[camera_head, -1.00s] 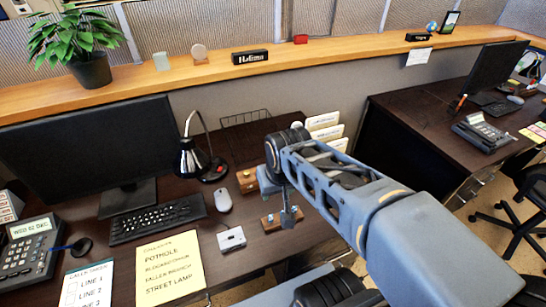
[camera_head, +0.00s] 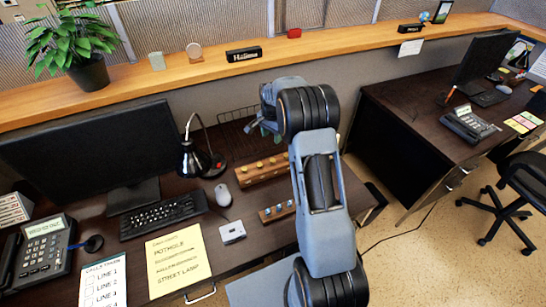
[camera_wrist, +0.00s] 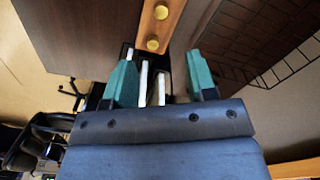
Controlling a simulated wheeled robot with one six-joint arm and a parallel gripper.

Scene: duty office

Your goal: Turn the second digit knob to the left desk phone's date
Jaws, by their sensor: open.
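The left desk phone (camera_head: 45,250) stands at the far left of the desk in the head view. Its lit display (camera_head: 45,228) carries small text, too small to read with certainty. A wooden block with yellow knobs (camera_head: 262,170) lies on the desk right of the mouse. My gripper (camera_head: 258,122) is raised above and beyond the blocks. In the wrist view its teal fingers (camera_wrist: 162,80) are apart and empty, with a wooden block with two brass-coloured knobs (camera_wrist: 158,22) showing ahead.
A lamp (camera_head: 195,155), mouse (camera_head: 222,195), small white device (camera_head: 232,232) and yellow note sheet (camera_head: 178,262) are on the desk. A wire rack (camera_wrist: 262,55) and white upright sheets (camera_wrist: 144,82) show in the wrist view. An office chair (camera_head: 510,185) stands at right.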

